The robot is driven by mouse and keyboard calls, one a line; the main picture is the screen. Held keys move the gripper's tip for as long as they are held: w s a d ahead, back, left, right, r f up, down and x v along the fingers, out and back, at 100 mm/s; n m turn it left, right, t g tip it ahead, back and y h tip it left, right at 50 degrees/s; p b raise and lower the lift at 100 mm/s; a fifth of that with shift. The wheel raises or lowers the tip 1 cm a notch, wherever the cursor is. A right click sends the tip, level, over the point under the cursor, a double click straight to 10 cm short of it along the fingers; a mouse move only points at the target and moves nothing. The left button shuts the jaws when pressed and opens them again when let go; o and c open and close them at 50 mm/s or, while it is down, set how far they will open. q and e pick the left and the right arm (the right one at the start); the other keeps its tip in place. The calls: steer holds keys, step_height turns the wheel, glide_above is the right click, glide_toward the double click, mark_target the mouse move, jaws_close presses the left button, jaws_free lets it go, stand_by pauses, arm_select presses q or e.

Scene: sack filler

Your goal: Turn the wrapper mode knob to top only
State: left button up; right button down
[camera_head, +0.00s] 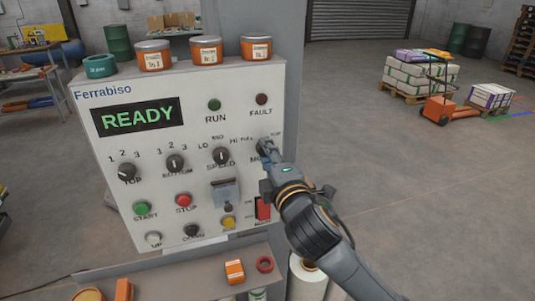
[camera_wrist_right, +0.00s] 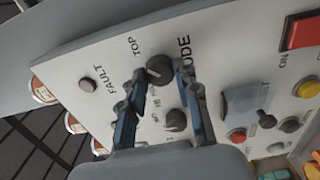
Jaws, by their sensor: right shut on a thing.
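The wrapper mode knob (camera_wrist_right: 160,70) is a small dark knob on the white control panel (camera_head: 240,100), at the panel's right side. The TOP label (camera_wrist_right: 133,46) is beside the knob. The MODE label is partly covered by a finger. I cannot tell clearly which way the knob's pointer faces. My left gripper is not in view.
The lit display (camera_head: 138,117) reads READY. The speed knob (camera_head: 221,155) is left of my gripper, and a red switch (camera_head: 263,208) lies below it. Several orange tins, such as this one (camera_head: 205,50), stand on top of the panel. Open floor lies to the right.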

stand_by(0.3)
steer(key=c, duration=1)
jaws_free()
steer(key=shift+o, duration=0.2)
steer(key=v, duration=1.2)
